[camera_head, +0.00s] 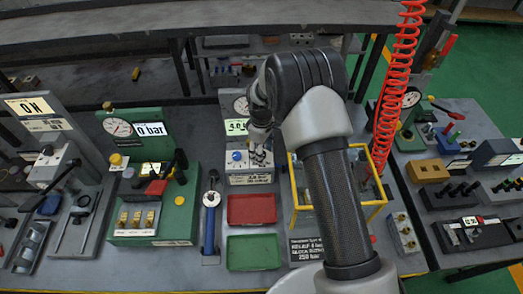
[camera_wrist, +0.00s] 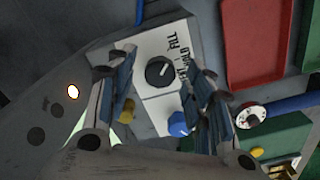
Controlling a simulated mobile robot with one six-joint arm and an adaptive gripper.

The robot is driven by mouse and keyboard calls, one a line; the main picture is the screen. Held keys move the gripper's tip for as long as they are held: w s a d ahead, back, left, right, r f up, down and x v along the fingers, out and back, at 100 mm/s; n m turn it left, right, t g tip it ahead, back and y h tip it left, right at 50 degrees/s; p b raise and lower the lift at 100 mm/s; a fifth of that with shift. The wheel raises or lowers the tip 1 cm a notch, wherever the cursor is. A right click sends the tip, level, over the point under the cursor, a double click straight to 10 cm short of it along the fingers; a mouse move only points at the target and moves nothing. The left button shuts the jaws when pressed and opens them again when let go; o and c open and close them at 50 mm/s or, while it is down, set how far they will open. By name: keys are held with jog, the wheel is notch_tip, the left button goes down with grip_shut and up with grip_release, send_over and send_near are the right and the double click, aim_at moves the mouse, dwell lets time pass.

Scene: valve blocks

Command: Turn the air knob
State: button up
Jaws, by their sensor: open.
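A black round knob (camera_wrist: 159,71) with a white pointer line sits on a white panel marked FILL, HOLD and a partly hidden word. A blue knob (camera_wrist: 179,124) is beside it on the same block; it also shows in the head view (camera_head: 237,155). I cannot read which knob is labelled air. My gripper (camera_wrist: 162,76) is open, its fingers on either side of the black knob, with no clear contact visible. In the head view my gripper (camera_head: 261,147) is over the right part of the block (camera_head: 249,179) and hides the black knob.
A red tray (camera_head: 252,208) and a green tray (camera_head: 253,252) lie in front of the block. A blue-handled tool (camera_head: 210,215) and a green gauge station (camera_head: 150,190) stand left. A yellow frame (camera_head: 294,190) and a red coiled hose (camera_head: 397,75) are close on the right.

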jog(key=shift+r, duration=0.1)
notch_tip(320, 180, up, 12)
dwell(0.4)
dwell(0.4)
